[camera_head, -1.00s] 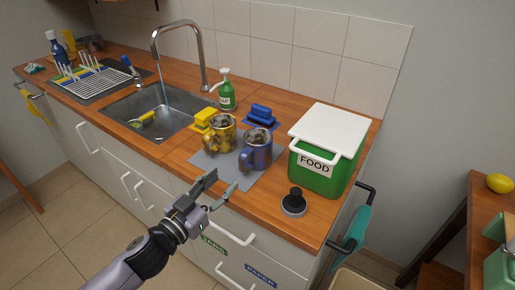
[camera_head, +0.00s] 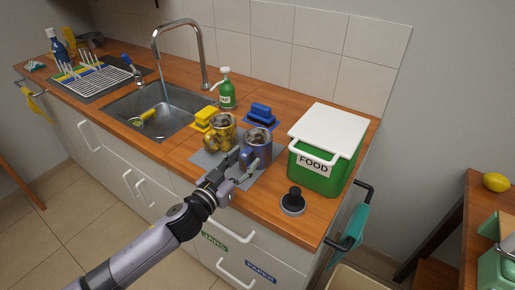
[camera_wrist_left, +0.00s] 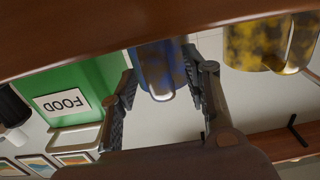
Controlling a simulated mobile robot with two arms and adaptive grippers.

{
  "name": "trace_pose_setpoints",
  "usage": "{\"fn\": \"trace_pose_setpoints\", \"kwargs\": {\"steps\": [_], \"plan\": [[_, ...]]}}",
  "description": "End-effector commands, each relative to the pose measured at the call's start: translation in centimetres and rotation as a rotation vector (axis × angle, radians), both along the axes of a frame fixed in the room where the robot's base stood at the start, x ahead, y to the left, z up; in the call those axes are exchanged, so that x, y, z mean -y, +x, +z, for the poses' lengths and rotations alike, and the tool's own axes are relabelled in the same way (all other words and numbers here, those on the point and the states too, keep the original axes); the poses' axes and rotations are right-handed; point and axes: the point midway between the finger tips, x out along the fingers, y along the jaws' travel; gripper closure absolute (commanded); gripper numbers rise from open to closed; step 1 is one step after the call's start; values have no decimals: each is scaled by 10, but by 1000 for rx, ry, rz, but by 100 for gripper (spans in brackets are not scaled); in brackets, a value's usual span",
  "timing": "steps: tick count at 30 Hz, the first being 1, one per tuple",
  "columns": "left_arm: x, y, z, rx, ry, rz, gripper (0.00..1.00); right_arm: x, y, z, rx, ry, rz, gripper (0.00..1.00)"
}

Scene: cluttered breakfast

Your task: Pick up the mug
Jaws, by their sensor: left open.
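Two mugs stand on a grey mat (camera_head: 205,160) on the wooden counter. The blue mug (camera_head: 259,143) has brownish blotches and its handle faces the front left. The yellow mug (camera_head: 222,131) with dark blotches stands just to its left. My left gripper (camera_head: 242,164) is open at the front of the blue mug, partly covering its lower front and handle side. In the left wrist view the blue mug (camera_wrist_left: 160,72) sits between the two spread fingers; contact cannot be told. The yellow mug (camera_wrist_left: 262,45) is outside the fingers there. My right gripper is not in view.
A green FOOD bin (camera_head: 320,170) with a white lid stands right of the mugs. A black knob-topped plug (camera_head: 293,201) lies in front of it. Behind are a yellow sponge (camera_head: 204,118), a blue brush (camera_head: 261,112), a soap bottle (camera_head: 226,93) and the sink (camera_head: 170,108).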

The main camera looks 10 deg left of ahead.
Motion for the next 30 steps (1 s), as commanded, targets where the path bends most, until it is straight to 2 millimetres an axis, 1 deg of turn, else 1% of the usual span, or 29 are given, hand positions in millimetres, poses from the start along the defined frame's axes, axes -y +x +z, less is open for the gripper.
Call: {"fn": "trace_pose_setpoints", "kwargs": {"steps": [3, 4, 23, 30], "plan": [[0, 0, 0, 0, 0, 0, 57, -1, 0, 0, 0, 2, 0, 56], [0, 0, 0, 0, 0, 0, 58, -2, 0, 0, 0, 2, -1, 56], [0, -1, 0, 0, 0, 0, 100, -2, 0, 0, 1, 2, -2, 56], [0, -1, -1, -1, 0, 0, 100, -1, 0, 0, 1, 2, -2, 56]]}}
